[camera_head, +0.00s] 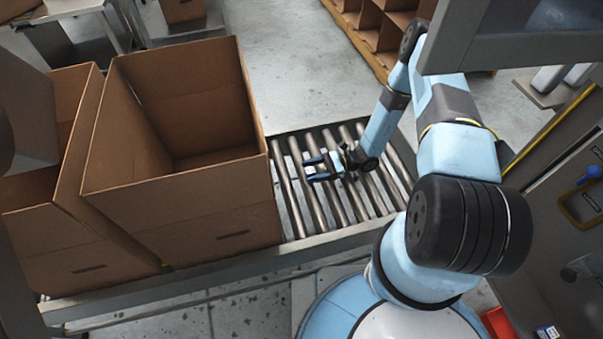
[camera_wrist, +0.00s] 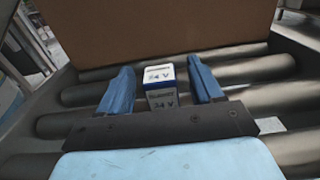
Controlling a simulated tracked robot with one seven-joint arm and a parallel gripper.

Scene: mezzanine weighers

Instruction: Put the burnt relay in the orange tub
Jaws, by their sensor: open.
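A small white and blue relay block (camera_wrist: 161,84) marked "24 V" stands on the rollers in the wrist view. It is between the two blue fingers of my gripper (camera_head: 309,170), with a gap on each side. My gripper is open and low over the roller conveyor. No burn marks show on the faces I see. A red-orange edge (camera_head: 498,324) shows at the bottom right of the head view, mostly cut off; I cannot tell if it is the orange tub.
A large open cardboard box (camera_head: 205,205) stands on the roller conveyor (camera_head: 345,200) left of my gripper, with a second box (camera_head: 85,240) beyond it. A small blue and white block (camera_head: 547,332) lies at the bottom right. Grey cabinets stand at the right.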

